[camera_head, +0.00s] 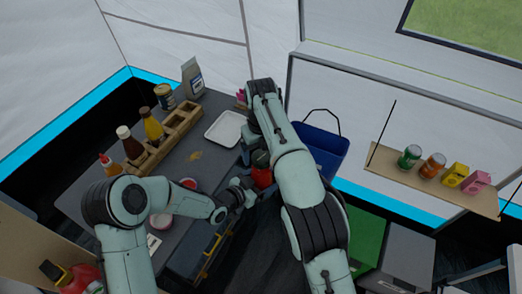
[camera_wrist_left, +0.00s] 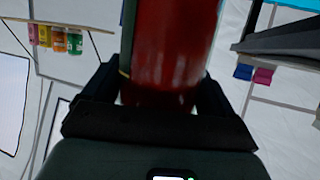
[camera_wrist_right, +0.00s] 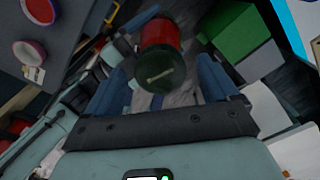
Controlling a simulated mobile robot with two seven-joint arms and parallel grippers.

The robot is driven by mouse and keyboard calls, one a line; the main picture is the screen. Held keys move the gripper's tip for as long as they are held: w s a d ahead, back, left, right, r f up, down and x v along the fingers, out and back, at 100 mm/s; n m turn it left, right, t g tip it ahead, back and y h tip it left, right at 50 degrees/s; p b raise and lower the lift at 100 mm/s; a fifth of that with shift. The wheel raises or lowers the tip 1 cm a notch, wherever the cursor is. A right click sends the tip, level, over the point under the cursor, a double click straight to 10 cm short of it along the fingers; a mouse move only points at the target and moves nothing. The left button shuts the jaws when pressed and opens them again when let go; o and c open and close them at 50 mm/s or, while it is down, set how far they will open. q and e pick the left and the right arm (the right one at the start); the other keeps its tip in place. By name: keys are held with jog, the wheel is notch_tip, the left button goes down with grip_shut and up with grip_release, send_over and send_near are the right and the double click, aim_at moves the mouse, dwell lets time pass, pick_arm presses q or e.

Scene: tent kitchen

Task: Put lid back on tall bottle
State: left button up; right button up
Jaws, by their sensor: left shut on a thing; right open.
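The tall red bottle (camera_head: 262,176) is held off the table's right edge, partly hidden by my arms. My left gripper (camera_head: 248,186) is shut on it; the left wrist view shows its red body (camera_wrist_left: 172,45) between the fingers. A dark green round lid (camera_wrist_right: 161,73) with a pale bar appears on the bottle's top in the right wrist view, with the red body (camera_wrist_right: 160,33) beyond it. I cannot tell whether it is fully seated. My right gripper (camera_wrist_right: 160,88) is open, with one finger on each side of the lid, apart from it.
The grey table (camera_head: 208,160) carries a white tray (camera_head: 225,129), a wooden rack (camera_head: 180,125) with sauce bottles, and small bowls (camera_wrist_right: 29,52). A blue bin (camera_head: 325,145) stands right behind my right arm. A shelf (camera_head: 400,172) with cans and cartons is at the right.

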jog(key=shift+r, duration=2.25)
jog(key=shift+o, duration=0.3)
jog(key=shift+o, duration=0.8)
jog(key=shift+f, duration=0.1)
